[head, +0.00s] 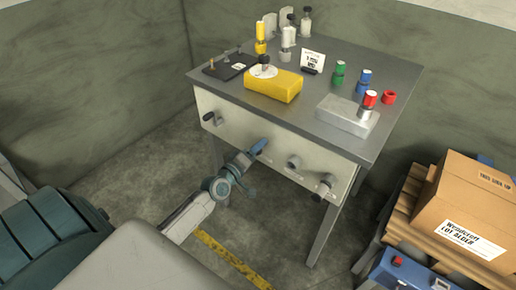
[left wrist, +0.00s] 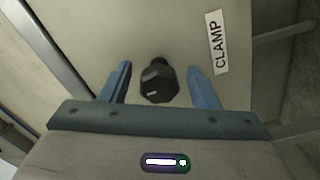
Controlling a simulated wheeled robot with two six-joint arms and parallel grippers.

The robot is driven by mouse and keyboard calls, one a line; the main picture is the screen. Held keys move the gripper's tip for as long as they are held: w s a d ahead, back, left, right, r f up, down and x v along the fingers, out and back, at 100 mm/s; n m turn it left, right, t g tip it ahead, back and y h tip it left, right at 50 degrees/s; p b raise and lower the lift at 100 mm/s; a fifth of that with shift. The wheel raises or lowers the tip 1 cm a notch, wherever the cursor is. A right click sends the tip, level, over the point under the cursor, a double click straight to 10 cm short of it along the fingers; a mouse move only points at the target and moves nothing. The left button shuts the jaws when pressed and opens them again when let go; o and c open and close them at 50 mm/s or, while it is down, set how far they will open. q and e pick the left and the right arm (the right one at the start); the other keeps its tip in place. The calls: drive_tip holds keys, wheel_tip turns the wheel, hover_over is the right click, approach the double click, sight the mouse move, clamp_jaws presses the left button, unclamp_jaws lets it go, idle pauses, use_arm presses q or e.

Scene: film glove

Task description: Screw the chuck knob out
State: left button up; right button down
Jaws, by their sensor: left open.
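A dark faceted knob (left wrist: 158,82) with a white mark on its face stands out from the pale front panel (left wrist: 105,28) in the left wrist view. A white label reading CLAMP (left wrist: 217,42) is on the panel to its right; no chuck label is readable. My left gripper (head: 253,166) is open at the panel of the workbench. In the left wrist view its blue fingers stand on either side of the knob, with gaps visible. In the head view the gripper hides that knob. My right gripper is not in view.
Other panel fittings are a dark handle (head: 210,118) at left, a grey knob (head: 293,160) and another knob (head: 323,186) at right. The benchtop (head: 385,75) holds a yellow block (head: 273,86), a grey block (head: 345,117) and small coloured parts. A cardboard box (head: 470,205) stands right.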

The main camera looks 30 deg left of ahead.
use_arm(q)
drive_tip(key=s+p, duration=0.1)
drive_tip(key=s, duration=0.9)
drive_tip(key=shift+a, duration=0.4)
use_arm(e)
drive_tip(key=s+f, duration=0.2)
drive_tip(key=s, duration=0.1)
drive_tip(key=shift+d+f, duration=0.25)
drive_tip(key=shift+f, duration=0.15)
